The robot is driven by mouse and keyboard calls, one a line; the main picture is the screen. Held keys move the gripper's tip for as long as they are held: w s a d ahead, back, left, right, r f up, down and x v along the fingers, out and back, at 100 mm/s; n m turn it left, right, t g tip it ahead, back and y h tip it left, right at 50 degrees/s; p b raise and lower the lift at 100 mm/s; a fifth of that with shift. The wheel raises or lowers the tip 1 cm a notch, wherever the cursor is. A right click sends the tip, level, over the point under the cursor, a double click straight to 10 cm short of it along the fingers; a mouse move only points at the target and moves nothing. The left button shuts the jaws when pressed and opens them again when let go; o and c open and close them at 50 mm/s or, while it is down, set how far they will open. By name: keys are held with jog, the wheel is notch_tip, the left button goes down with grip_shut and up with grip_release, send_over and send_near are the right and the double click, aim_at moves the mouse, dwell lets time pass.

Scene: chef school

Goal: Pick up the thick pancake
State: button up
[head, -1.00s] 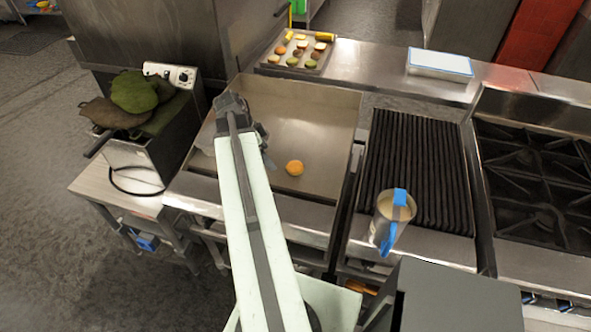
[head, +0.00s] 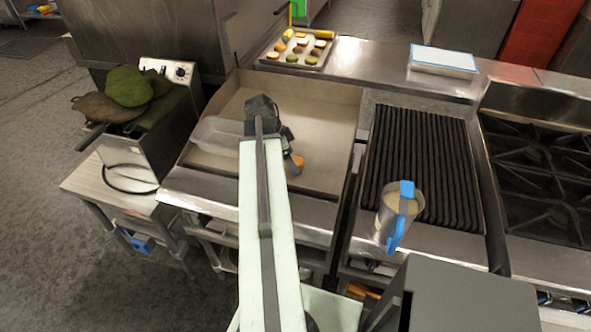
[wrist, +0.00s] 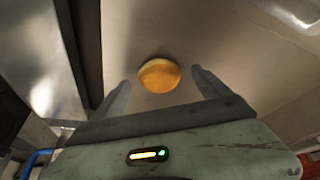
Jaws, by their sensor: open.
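The thick pancake (wrist: 159,75) is a small round golden-orange disc lying on the flat steel griddle. In the wrist view it sits between and just ahead of the fingertips, a little left of centre. In the head view only part of the pancake (head: 298,160) shows, the rest hidden behind my gripper. My gripper (wrist: 160,92) is open and empty, with a finger to each side of the pancake's line. In the head view my gripper (head: 290,150) is over the griddle (head: 330,110). I cannot tell its exact height above the surface.
A clear container (head: 215,135) sits on the griddle left of my arm. A ribbed grill (head: 420,150) with a blue-handled jug (head: 397,215) is to the right. A tray of food (head: 297,50) and a white box (head: 441,62) stand on the back shelf. A fryer with green mitts (head: 128,87) is left.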

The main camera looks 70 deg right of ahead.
jog(key=shift+s+d+f, duration=0.1)
jog(key=shift+s+f, duration=0.05)
jog(key=shift+f, duration=0.45)
jog(key=shift+r, duration=0.2)
jog(key=c, duration=1.6)
notch_tip(320, 180, up, 10)
jog(key=p, duration=1)
jog(key=shift+f, duration=0.1)
